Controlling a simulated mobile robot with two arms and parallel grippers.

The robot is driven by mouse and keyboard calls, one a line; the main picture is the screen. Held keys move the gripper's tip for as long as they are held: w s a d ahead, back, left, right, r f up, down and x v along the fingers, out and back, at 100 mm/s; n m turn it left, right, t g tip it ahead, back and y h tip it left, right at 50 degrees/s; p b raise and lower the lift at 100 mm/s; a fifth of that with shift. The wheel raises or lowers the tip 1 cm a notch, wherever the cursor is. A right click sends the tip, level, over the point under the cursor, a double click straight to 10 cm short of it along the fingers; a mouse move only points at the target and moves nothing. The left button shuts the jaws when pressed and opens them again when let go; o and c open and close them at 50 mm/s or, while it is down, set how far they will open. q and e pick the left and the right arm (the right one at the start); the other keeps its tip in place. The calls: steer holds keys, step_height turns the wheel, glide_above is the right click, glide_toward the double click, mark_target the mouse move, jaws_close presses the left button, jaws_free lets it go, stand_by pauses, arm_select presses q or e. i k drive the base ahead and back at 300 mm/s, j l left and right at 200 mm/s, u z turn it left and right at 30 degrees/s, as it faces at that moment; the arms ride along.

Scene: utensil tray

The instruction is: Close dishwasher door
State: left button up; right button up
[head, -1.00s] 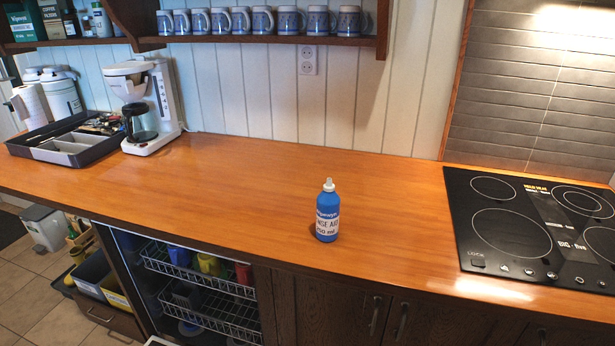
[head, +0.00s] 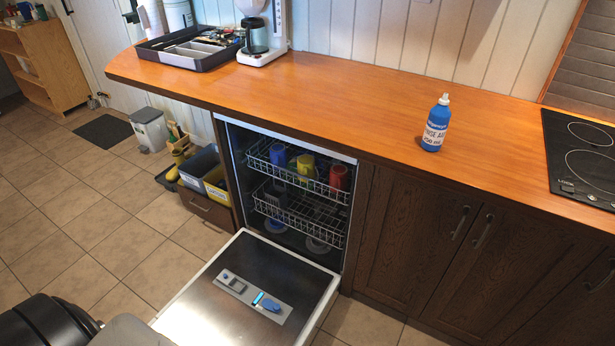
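The dishwasher door (head: 205,311) is folded down and open, lying about flat in front of the dishwasher, with its steel inner face and a detergent dispenser (head: 255,295) facing up. The dishwasher opening (head: 240,150) shows two wire racks. The upper rack (head: 318,186) holds a blue, a yellow and a red mug. The lower rack (head: 322,233) is pushed in too. Part of my own body covers the lower left corner of the view, near the door's outer left edge. Neither of my grippers is in view.
A wooden counter (head: 350,85) runs above, with a blue rinse aid bottle (head: 436,125), a utensil tray (head: 185,62) and a coffee maker (head: 262,50). Sorting bins (head: 205,165) stand left of the dishwasher. The tiled floor (head: 60,225) at left is clear.

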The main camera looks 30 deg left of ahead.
mark_target(206, 310)
steer(key=k+j, duration=0.1)
steer(key=j, duration=0.3)
steer(key=k+j, duration=0.1)
steer(key=j, duration=0.3)
steer(key=k+j, duration=0.1)
steer(key=j, duration=0.3)
steer(key=k+j, duration=0.1)
steer(key=j, duration=0.3)
steer(key=j+z, duration=0.1)
steer(key=j, duration=1.25)
